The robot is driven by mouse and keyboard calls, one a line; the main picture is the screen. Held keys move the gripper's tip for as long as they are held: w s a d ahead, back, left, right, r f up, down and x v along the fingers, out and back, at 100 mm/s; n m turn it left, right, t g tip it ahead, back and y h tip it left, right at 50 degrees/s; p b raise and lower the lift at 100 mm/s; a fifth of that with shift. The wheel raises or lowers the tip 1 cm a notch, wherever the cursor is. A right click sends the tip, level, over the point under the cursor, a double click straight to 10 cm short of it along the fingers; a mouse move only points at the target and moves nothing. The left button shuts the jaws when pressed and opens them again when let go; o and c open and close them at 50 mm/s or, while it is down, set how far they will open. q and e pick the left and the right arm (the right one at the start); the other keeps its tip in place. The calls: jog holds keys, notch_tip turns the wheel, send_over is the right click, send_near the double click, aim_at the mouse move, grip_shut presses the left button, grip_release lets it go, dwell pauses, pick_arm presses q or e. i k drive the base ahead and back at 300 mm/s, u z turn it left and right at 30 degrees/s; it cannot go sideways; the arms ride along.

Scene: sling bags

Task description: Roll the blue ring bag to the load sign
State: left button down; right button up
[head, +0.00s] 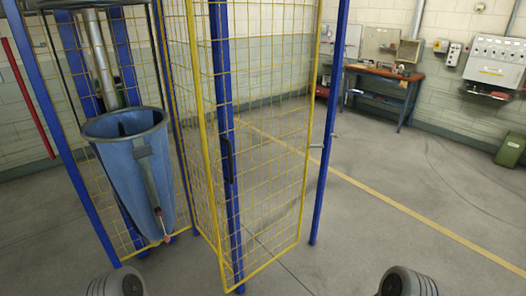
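The blue ring bag (133,165) is at the left in the head view. It is a tall bag, narrowing downward, with a thick dark rim ring and an upright grey strap or bar down its front, which ends in a small reddish tip. A grey pole rises behind it. It stands or hangs among blue posts and yellow mesh; I cannot tell how it is supported. I cannot make out a load sign. Neither gripper shows; only grey rounded parts of my arms appear at the bottom edge.
A yellow mesh panel (268,150) with a dark handle stands close to the bag's right. A workbench (385,77) and a green bin (511,148) are by the back wall. The grey floor (390,170) right of the mesh is open, crossed by a yellow line.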

aim_at(130, 146)
jog(key=k, duration=0.5)
jog(key=u, duration=1.1)
jog(key=i, duration=1.25)
jog(key=z, duration=0.15)
